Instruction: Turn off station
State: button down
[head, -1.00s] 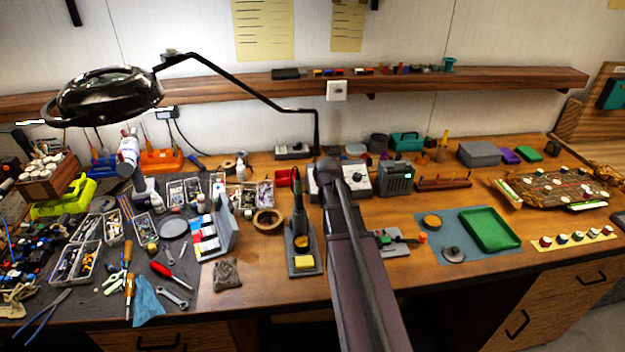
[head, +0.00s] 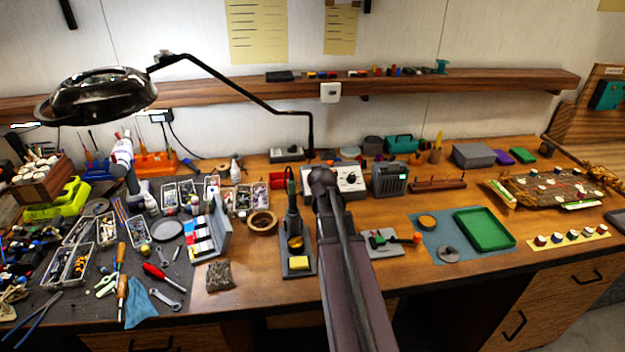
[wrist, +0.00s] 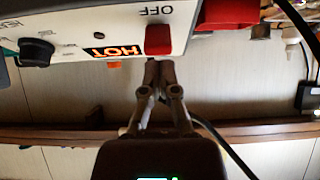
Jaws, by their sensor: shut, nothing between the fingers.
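The station (head: 350,181) is a box with a pale front panel and dark knobs on the bench, partly hidden behind my arm in the head view. In the wrist view its panel (wrist: 75,38) appears upside down, with a black knob (wrist: 37,52), a lit orange HOT display (wrist: 112,51) and a red switch (wrist: 159,39) beside the word OFF. My gripper (wrist: 159,68) is shut and empty. Its fingertips are right by the red switch's lower edge in the picture; I cannot tell whether they touch it. In the head view my arm hides the gripper.
A soldering iron in its stand (head: 296,245) is left of my arm. A lamp (head: 100,97) hangs at left. A red bin (wrist: 228,14) is beside the station.

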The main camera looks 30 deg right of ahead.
jog(key=shift+s+a+r, duration=0.1)
jog(key=shift+s+r, duration=0.05)
jog(key=shift+s, duration=0.25)
jog(key=shift+a, duration=0.1)
